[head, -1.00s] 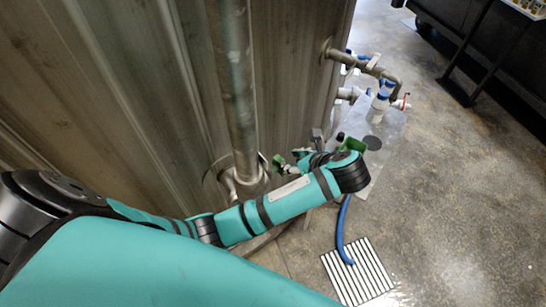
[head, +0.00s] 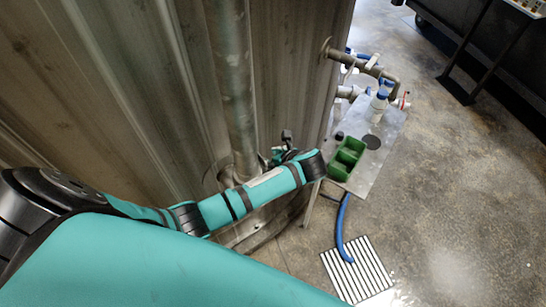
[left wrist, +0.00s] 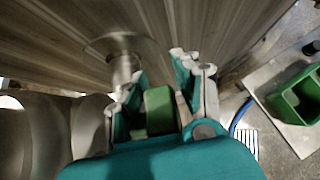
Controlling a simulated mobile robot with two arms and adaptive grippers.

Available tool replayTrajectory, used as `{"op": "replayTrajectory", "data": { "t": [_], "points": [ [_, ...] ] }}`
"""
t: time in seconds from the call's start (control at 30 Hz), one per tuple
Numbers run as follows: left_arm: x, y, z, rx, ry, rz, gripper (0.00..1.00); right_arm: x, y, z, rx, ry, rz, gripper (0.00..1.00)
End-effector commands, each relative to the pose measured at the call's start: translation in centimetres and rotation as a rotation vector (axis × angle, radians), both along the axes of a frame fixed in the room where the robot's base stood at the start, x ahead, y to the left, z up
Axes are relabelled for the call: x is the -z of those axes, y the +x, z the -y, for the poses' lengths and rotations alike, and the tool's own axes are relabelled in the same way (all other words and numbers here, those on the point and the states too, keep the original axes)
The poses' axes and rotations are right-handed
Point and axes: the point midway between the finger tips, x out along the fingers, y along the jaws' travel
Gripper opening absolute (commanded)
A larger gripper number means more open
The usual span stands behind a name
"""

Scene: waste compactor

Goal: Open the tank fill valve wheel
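My left gripper (head: 280,150) is beside the lower part of the vertical pipe (head: 230,80) at the metal wall. It is small and partly hidden by my wrist there. In the left wrist view my left gripper (left wrist: 150,82) has its fingers spread apart. A green part (left wrist: 160,110), which looks like the valve wheel, shows between them. Its rim is mostly hidden, and I cannot tell whether the fingers touch it. A pipe fitting (left wrist: 123,65) is just beyond the fingers. My right gripper is not in view.
A metal table (head: 362,178) to the right holds a green bin (head: 346,158) and a white bottle (head: 378,106). Pipes (head: 365,67) come from the wall behind it. A blue hose (head: 341,230) hangs to a floor drain (head: 357,272). The floor on the right is open.

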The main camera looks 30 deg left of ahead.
Motion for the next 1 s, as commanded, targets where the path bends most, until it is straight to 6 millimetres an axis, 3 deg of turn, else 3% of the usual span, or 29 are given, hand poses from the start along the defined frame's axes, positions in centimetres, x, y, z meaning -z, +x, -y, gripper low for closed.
{"op": "replayTrajectory", "data": {
  "t": [0.07, 0.3, 0.67, 1.0],
  "points": [
    [-0.02, 0.01, 0.01, 0.000, 0.000, 0.000, 0.29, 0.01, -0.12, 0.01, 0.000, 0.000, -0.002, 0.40],
    [-0.03, -0.01, 0.03, 0.001, 0.000, -0.001, 0.00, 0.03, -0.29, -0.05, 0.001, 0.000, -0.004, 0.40],
    [-0.09, -0.03, 0.09, 0.003, 0.022, 0.007, 0.00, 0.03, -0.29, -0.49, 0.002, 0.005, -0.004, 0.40],
    [-0.75, -0.03, 0.28, 0.004, 0.194, 0.089, 0.00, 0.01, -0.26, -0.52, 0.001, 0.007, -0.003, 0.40]
  ]
}}
